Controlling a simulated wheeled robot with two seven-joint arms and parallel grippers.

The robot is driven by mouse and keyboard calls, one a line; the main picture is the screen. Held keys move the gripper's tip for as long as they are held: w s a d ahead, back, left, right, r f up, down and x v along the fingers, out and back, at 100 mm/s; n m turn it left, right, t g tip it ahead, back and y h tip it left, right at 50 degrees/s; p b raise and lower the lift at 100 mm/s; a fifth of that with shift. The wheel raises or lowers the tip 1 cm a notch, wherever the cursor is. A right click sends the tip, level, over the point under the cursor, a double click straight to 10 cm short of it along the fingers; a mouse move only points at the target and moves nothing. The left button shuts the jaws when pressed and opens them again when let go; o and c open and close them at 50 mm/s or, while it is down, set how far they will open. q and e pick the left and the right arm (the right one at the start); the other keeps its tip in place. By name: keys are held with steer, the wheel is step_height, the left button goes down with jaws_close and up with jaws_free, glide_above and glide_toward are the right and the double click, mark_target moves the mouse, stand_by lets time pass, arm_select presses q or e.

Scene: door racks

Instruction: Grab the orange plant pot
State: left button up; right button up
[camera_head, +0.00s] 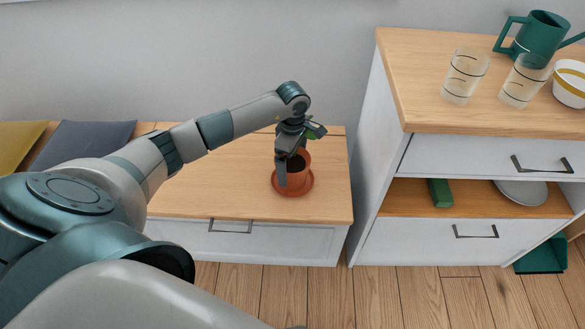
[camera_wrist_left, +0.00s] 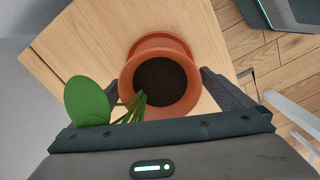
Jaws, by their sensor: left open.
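The orange plant pot (camera_head: 306,160) stands on an orange saucer (camera_head: 293,192) on the low wooden bench top. It holds dark soil and a green plant, and my gripper partly hides it in the head view. In the left wrist view the pot (camera_wrist_left: 190,95) sits between my open fingers, with green leaves (camera_wrist_left: 87,100) at its left. My left gripper (camera_head: 287,170) is over and around the pot's near side; I cannot tell whether a finger touches it. My left gripper also shows in the left wrist view (camera_wrist_left: 160,82). My right gripper is not in view.
The low bench (camera_head: 225,180) has clear top around the saucer. Cushions (camera_head: 85,143) lie at left. A wall is behind.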

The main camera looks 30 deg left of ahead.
mark_target(292, 163)
arm_select(q)
steer(key=shift+c, duration=0.6)
steer(key=shift+r, duration=0.1)
steer(key=c, duration=1.9)
steer(key=shift+r, duration=0.1)
steer(key=shift+w+r, duration=0.1)
steer(key=shift+r, duration=0.5)
step_height(292, 163, up, 2)
steer(key=shift+a+r, duration=0.1)
steer(key=shift+r, duration=0.1)
steer(key=d+r, duration=0.2)
steer(key=d, duration=0.2)
steer(key=d+r, duration=0.2)
steer(key=d, duration=0.2)
steer(key=d+r, duration=0.3)
steer(key=shift+s+d+r, duration=0.1)
steer(key=shift+s+d, duration=0.3)
